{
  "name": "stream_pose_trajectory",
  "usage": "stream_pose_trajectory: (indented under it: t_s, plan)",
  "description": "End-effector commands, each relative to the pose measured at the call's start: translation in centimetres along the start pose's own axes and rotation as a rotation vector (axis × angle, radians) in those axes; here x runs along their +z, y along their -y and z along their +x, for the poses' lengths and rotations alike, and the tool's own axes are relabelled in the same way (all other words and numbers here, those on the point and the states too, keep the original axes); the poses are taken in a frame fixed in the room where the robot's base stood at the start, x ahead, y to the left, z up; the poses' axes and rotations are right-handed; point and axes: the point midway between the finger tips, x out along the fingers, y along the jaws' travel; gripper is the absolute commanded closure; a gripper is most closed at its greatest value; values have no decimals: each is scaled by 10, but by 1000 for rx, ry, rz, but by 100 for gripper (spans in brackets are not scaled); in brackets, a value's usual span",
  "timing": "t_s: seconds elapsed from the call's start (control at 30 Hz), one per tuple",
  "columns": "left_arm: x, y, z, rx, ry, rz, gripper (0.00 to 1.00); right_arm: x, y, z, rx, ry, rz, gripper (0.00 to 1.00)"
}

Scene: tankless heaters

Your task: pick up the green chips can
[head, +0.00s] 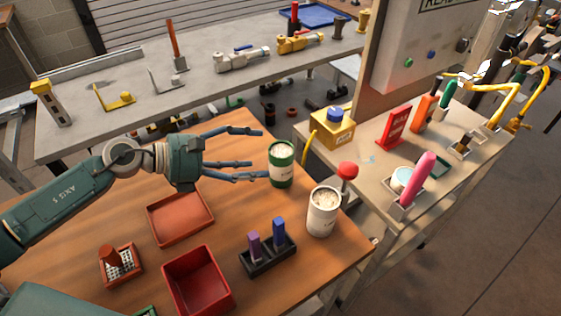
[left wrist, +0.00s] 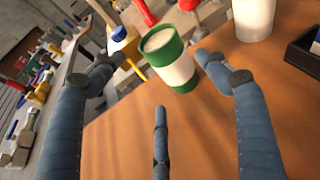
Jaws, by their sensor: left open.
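The green chips can (head: 281,166), with a white middle band and a pale top, stands on the wooden table near its far right edge. In the left wrist view the can (left wrist: 171,62) is ahead, beyond the fingers and slightly right of centre. My left gripper (head: 262,154) is open, its fingers pointing right toward the can. The lower fingers end close to the can's left side; I cannot tell whether they touch it. The left gripper (left wrist: 155,75) appears empty in the wrist view. My right gripper does not show.
A white can (head: 322,212) stands to the right of the green can, with a red-topped item (head: 347,171) behind it. A black holder (head: 267,256), a red bin (head: 197,281) and a red tray (head: 180,219) lie nearer. A yellow box (head: 333,129) sits on the bench beyond.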

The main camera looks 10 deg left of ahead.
Motion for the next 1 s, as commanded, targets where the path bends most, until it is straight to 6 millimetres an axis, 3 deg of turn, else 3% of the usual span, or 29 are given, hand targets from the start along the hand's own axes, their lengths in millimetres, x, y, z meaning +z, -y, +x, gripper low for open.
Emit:
stream_pose_trajectory:
  t_s: [0.6, 0.87, 1.0]
  plan:
    - [-1, 3, 71, 1, 1, -2, 25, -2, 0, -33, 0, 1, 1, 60]
    - [-4, 3, 75, 1, -1, -1, 25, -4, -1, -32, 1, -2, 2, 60]
    - [-4, 3, 75, 1, -1, -1, 49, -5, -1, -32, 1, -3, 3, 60]
